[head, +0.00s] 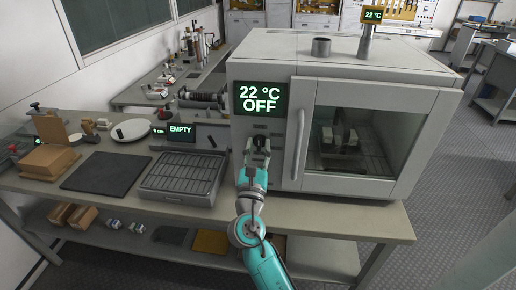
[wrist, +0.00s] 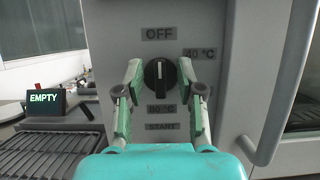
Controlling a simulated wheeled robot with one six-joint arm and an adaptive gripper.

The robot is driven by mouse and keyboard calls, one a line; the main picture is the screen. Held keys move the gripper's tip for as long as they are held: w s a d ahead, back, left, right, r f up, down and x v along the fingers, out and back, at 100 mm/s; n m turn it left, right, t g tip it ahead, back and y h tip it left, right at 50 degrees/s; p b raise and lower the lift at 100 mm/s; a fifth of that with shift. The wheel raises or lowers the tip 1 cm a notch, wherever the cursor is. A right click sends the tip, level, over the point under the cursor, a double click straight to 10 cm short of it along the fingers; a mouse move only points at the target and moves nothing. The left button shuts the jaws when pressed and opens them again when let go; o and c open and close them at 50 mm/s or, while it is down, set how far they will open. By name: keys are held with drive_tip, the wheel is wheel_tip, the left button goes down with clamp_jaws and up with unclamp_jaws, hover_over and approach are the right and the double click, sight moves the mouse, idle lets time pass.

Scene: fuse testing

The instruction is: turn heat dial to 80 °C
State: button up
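The heat dial (wrist: 160,76) is a round black knob on the grey oven front, its white mark pointing up at the OFF label (wrist: 159,34). A 40 °C label (wrist: 200,53) is at its upper right, an 80 °C label (wrist: 161,108) below it, and a START label (wrist: 162,126) lower still. My gripper (wrist: 160,68) is open, with one finger on each side of the dial and a small gap showing at each side. In the head view my gripper (head: 258,145) is at the oven front and hides the dial. The oven display (head: 260,99) reads 22 °C OFF.
The oven's vertical door handle (head: 299,143) is just right of my gripper, beside the closed glass door (head: 390,140). A slatted metal tray (head: 182,177) and a small EMPTY display (head: 180,129) are on the bench to the left. A dark mat (head: 105,173) lies further left.

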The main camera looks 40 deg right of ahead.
clamp_jaws()
